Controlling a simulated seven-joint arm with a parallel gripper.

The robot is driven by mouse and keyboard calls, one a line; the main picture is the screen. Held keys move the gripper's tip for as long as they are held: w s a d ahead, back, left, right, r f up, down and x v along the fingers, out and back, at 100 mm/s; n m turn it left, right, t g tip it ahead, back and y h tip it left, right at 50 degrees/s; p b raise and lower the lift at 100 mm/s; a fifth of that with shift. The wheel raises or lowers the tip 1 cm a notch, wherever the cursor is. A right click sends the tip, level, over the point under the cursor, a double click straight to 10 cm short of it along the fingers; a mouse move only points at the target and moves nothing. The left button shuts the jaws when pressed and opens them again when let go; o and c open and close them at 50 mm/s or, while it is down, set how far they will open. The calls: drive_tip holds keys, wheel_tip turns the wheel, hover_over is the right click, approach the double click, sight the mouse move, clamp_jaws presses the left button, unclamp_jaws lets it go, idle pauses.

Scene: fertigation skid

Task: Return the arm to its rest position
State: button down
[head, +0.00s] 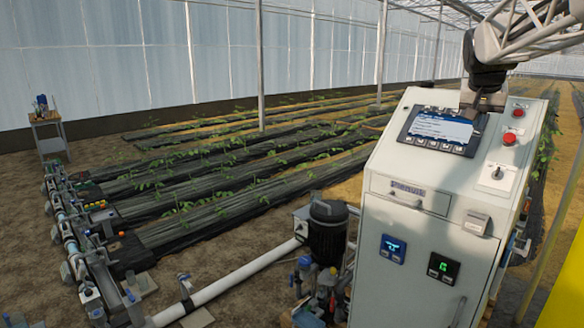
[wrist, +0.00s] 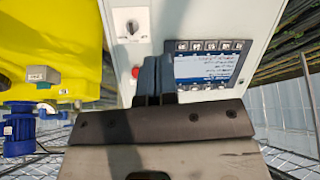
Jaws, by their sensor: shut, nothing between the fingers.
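My arm reaches in from the top right of the head view. My gripper (head: 478,104) points down in front of the sloped top panel of the white control cabinet (head: 400,235), close by the right edge of the display screen (head: 440,128). In the wrist view the two dark fingers of my gripper (wrist: 154,62) lie side by side, shut and empty, beside the display screen (wrist: 207,67). I cannot tell whether the fingertips touch the panel.
A red button (head: 509,139) and a rotary switch (head: 497,173) sit right of the screen. A dark pump (head: 327,232) stands left of the cabinet. A yellow tank (wrist: 50,50) is at the left of the wrist view. Planted rows (head: 240,170) lie beyond.

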drive_tip(key=s+a+f+n+y, duration=0.1)
drive_tip(key=s+a+f+n, duration=0.1)
drive_tip(key=s+a+f, duration=0.7)
drive_tip(key=s+a+f+n+g+y, duration=0.1)
drive_tip(key=s+a+f, duration=0.7)
drive_tip(key=s, duration=0.8)
drive_tip(key=s+a+f+n+g+y, duration=0.1)
drive_tip(key=s+a+f+n, duration=0.2)
drive_tip(key=s+a+f, duration=0.6)
drive_tip(key=s, duration=0.3)
drive_tip(key=shift+s+a+f, duration=0.15)
drive_tip(key=shift+a+f, duration=0.15)
drive_tip(key=shift+f, duration=0.1)
